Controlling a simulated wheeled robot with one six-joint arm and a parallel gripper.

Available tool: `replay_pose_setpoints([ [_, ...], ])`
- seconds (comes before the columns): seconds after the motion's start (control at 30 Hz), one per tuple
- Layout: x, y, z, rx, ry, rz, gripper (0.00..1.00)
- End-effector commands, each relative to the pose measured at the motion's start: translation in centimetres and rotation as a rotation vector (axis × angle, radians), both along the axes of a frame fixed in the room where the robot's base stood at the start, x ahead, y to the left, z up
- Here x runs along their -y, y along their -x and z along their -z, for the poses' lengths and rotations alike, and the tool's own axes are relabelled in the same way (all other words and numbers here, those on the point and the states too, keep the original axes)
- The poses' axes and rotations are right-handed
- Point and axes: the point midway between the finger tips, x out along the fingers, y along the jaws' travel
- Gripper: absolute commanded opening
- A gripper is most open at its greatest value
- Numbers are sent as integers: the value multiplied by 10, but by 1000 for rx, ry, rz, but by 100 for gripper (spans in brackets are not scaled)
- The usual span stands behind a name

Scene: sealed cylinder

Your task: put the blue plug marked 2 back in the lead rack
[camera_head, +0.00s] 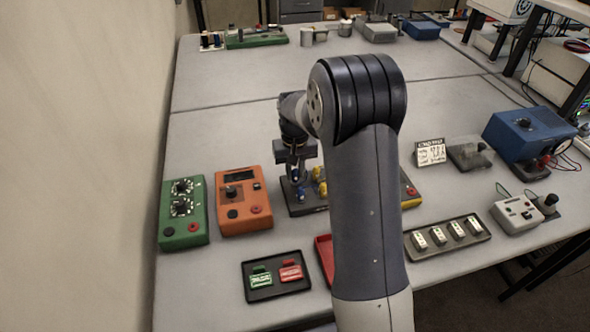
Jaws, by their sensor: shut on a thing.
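My gripper (297,177) points down over the lead rack (305,208), a dark low block left of my arm. It is shut on a small blue plug (300,193), seen just under the fingers. The mark on the plug is too small to read. Yellow plugs (320,184) stand in the rack just right of it. I cannot tell whether the blue plug's tip is in a hole or above it. My arm hides the right part of the rack.
An orange meter box (243,200) and a green box (184,212) stand left of the rack. A black tray (262,293) with green and red tags lies in front. A tray of white modules (447,239) and a blue box (527,135) are on the right. The table behind the rack is clear.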

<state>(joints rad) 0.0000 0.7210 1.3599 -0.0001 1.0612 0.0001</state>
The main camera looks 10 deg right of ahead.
Motion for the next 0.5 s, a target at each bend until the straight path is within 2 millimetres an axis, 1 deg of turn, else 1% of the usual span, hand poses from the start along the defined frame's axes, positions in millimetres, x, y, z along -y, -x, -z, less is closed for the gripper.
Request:
replay_pose_setpoints([
  [0.27, 0, 0, 1, 0, 0, 0, 0],
  [0.5, 0, 0, 5, -1, 0, 0, 0],
])
